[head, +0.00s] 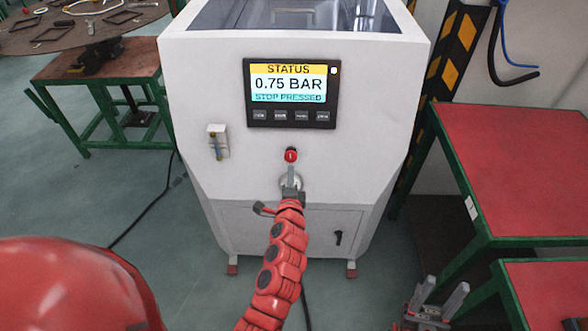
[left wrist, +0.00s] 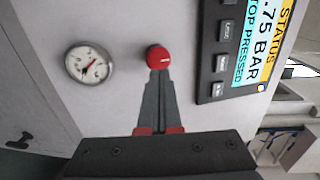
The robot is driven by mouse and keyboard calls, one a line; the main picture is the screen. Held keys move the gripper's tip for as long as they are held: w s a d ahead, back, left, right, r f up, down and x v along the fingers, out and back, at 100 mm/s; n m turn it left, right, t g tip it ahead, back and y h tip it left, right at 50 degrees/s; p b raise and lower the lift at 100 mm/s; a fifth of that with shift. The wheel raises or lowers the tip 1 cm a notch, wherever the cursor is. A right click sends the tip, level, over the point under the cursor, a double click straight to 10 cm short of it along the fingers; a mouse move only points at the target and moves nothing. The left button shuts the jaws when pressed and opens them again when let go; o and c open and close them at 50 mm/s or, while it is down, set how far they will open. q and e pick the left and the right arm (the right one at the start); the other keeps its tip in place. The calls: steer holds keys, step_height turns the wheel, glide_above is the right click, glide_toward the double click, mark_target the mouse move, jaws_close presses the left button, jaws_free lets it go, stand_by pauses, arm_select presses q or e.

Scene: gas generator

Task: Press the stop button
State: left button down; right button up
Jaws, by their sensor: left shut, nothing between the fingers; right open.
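The red stop button (head: 291,155) is on the white front of the generator (head: 200,90), below its display (head: 290,92). The display reads "STATUS", "0.75 BAR" and "STOP PRESSED". My left gripper (head: 291,172) is shut and empty, its tips at the lower edge of the button. In the left wrist view the red button (left wrist: 157,58) shows right at the tips of the closed fingers (left wrist: 158,76). I cannot tell for certain whether they touch. My right gripper (head: 438,298) is open and empty at the lower right, away from the generator.
A round gauge (left wrist: 89,64) sits below the button, partly hidden by my left gripper in the head view. A small switch box (head: 217,141) is left of it. Red-topped tables (head: 530,160) stand at right, and a round table (head: 70,35) with metal parts at upper left.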

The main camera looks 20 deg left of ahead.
arm_select(q)
steer(key=f+b+v, duration=0.1)
steer(key=v, duration=0.8)
steer(key=shift+r+b, duration=0.3)
